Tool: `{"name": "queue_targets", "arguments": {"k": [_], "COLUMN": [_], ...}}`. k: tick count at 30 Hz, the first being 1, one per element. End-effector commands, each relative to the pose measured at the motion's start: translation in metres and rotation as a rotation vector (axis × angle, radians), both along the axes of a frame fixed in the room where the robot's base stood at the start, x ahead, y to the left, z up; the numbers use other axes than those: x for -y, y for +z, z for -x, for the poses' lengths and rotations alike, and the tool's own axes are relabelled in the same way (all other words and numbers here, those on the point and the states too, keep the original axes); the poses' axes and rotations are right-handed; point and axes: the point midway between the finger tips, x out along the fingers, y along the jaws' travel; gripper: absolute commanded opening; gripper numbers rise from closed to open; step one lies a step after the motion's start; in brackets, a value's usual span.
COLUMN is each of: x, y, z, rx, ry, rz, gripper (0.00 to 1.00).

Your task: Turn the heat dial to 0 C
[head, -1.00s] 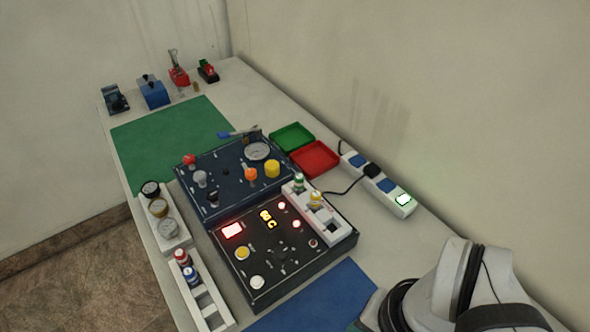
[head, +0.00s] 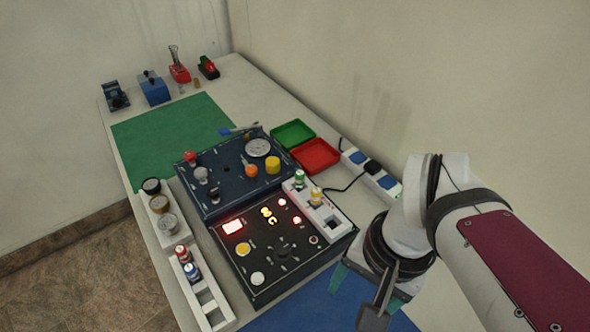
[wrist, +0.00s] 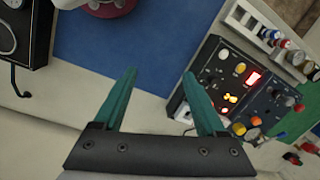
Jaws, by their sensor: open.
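The heat dial appears to be the dark round knob (head: 283,250) on the black control panel (head: 252,284), among white tick marks. Its pointer setting is too small to read. The panel's amber display (head: 268,216) is lit, but its digits are not clear. My gripper (head: 355,296) is at the lower right in the head view, above the blue mat and to the right of the panel, apart from the dial. In the wrist view my gripper (wrist: 160,78) has its two teal fingers spread, with nothing between them. The black panel (wrist: 205,72) lies beyond the right finger.
A dark blue panel (head: 222,196) with knobs and a gauge adjoins the black one. A white rack (head: 330,228) with small bottles stands on the black panel's right edge. Another bottle rack (head: 213,312) is at left. The blue mat (head: 290,314) is clear below the panel.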

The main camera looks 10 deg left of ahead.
Motion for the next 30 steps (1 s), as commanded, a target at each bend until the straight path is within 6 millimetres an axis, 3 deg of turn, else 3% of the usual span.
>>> {"name": "queue_targets", "arguments": {"k": [1,4,6,9,14,24,30], "x": [-0.019,-0.068,-0.104,-0.140,-0.152,-0.145,-0.144], "y": [0.005,0.006,-0.002,-0.012,-0.029,-0.126,-0.162], "z": [-0.033,-0.093,-0.122,-0.143,-0.149,-0.146,-0.147], "rx": [-0.008,0.001,0.013,0.029,0.035,0.033,0.036], "ry": [0.053,0.134,0.175,0.211,0.221,0.220,0.220], "rz": [0.028,0.086,0.116,0.142,0.152,0.152,0.151], "gripper": [0.73,0.73,0.73,0.73,0.73,0.73,0.73]}}
